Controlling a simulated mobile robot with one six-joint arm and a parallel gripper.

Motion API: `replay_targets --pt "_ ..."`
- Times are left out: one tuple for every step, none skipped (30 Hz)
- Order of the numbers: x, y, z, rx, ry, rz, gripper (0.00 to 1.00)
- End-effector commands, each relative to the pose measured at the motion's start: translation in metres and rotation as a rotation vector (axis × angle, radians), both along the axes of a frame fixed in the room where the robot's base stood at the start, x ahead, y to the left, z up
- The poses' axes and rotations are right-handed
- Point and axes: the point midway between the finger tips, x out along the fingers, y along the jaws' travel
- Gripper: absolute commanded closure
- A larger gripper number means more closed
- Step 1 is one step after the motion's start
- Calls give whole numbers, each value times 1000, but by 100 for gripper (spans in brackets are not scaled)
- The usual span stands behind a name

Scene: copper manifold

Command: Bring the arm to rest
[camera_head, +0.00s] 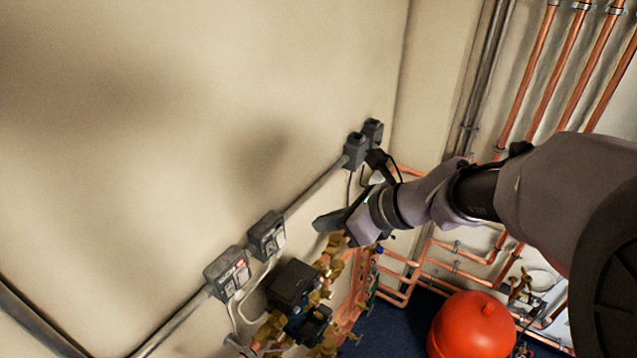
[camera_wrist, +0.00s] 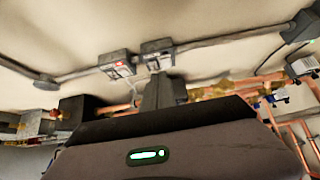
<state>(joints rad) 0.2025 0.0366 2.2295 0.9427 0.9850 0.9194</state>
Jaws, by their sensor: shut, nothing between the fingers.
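My arm reaches in from the right edge of the camera_head view, its grey and black links running leftward. My gripper (camera_head: 322,222) is at its end, in front of the beige wall and above the brass valves (camera_head: 328,268). Its dark fingers are shut with nothing seen between them, pointing left toward the wall. In the wrist view my gripper (camera_wrist: 160,85) shows as a dark block beyond the grey wrist housing with a lit green indicator. I cannot tell the exact gap between the fingers and the wall.
Two grey switch boxes (camera_head: 228,273) (camera_head: 267,236) sit on a wall conduit, with dark sockets (camera_head: 357,148) further along. Copper pipes (camera_head: 540,80) run up the right wall. A red tank (camera_head: 472,326) stands below my arm. The upper left wall is bare.

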Motion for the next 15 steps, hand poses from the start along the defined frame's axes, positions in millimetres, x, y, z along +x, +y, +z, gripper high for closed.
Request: replay_targets --pt "0 0 0 0 0 0 100" --pt "0 0 0 0 0 0 100" --pt "0 0 0 0 -1 1 100" --pt "0 0 -2 -3 -2 3 100" --pt "-2 1 -6 -12 -9 13 100" --pt "-7 2 -16 -36 -28 40 100" --pt "-13 4 -28 -66 -48 71 100" --pt "-21 5 -43 -107 -77 116 100" --pt "-35 8 -67 -175 -126 192 100" --pt "-47 9 -88 -235 -167 257 100" --pt "-58 9 -108 -300 -211 326 100" --pt "-75 9 -134 -386 -269 422 100" --pt "-86 8 -153 -453 -313 494 100" --pt "-97 6 -172 -518 -355 563 100" --pt "-112 4 -197 -604 -408 657 100"
